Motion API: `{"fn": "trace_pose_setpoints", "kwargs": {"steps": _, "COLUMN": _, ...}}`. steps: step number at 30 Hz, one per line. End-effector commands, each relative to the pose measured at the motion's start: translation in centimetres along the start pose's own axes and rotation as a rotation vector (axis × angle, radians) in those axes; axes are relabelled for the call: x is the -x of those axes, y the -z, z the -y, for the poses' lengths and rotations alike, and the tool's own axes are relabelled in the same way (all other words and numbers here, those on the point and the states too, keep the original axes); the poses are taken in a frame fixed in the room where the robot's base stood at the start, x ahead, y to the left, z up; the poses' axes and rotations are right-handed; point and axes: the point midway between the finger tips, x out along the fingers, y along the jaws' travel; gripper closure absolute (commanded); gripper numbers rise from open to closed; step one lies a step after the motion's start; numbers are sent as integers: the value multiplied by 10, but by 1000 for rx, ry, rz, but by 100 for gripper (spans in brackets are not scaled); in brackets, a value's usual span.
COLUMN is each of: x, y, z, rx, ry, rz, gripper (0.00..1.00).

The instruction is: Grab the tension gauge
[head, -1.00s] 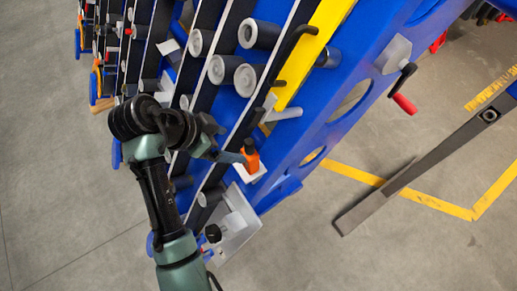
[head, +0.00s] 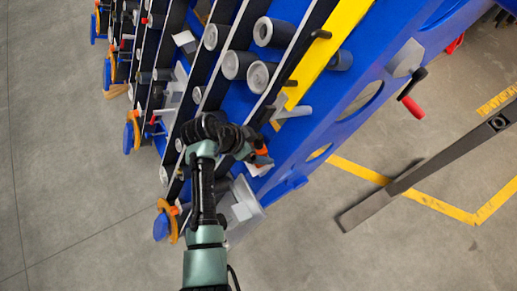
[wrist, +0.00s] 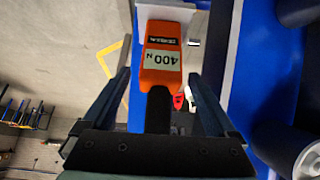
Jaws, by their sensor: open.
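The tension gauge is an orange block with a pale "400 N" label and a dark lower part; it shows in the wrist view (wrist: 162,55) and as a small, partly covered orange patch in the head view (head: 261,153). It sits at a white bracket (wrist: 167,12) on the blue chassis. My gripper (wrist: 159,76) is open, with one finger on each side of the gauge in the wrist view. I cannot tell whether either finger touches it. In the head view my gripper (head: 262,160) overlaps the gauge and hides part of it.
The blue chassis (head: 330,105) carries several grey rollers (head: 262,76), a yellow bar (head: 330,50) and a red-handled crank (head: 411,106). A grey roller (wrist: 290,150) stands close on the right in the wrist view. Open floor (head: 70,190) lies left.

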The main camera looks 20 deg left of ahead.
Motion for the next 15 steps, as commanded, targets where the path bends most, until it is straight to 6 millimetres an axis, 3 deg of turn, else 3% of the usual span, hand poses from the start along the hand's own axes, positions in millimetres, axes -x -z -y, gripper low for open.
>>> {"fn": "trace_pose_setpoints", "kwargs": {"steps": 5, "x": 0, "y": 0, "z": 0, "rx": -1, "ry": 0, "rz": 0, "gripper": 7}}
{"fn": "trace_pose_setpoints", "kwargs": {"steps": 15, "x": 0, "y": 0, "z": 0, "rx": 0, "ry": 0, "rz": 0, "gripper": 67}}
